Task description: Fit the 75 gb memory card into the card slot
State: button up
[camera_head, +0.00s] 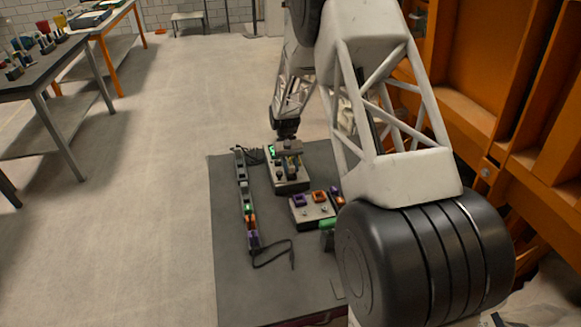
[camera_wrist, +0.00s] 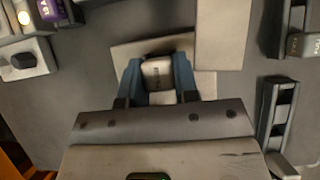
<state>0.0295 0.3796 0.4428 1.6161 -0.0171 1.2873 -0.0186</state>
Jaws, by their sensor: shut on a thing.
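My gripper (camera_wrist: 157,82) shows two blue fingers in the wrist view, shut on a small pale grey block, seemingly the memory card (camera_wrist: 157,72). Its marking is too small to read. A pale plate (camera_wrist: 125,52) and a dark opening lie behind the card; I cannot tell whether the card touches either. In the head view my gripper (camera_head: 288,148) is low over a grey device (camera_head: 290,186) with a green display. The held card is not distinct there. I cannot make out the card slot for sure in either view.
A strip of small modules (camera_head: 246,205) stands left of the device, with a black cable (camera_head: 273,255) on the dark mat (camera_head: 228,270). A grey box (camera_head: 313,212) with purple and orange sockets is in front. Dark racks (camera_wrist: 276,110) stand at right in the wrist view.

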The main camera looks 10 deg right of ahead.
aim_at(290, 164)
jog(key=shift+r, duration=2.4)
jog(key=shift+f, duration=0.25)
jog(key=shift+f, duration=1.05)
jog(key=shift+f, duration=1.1)
dwell(0.9)
jog(key=o, duration=1)
jog(key=shift+a, duration=0.1)
jog(key=shift+c, duration=0.3)
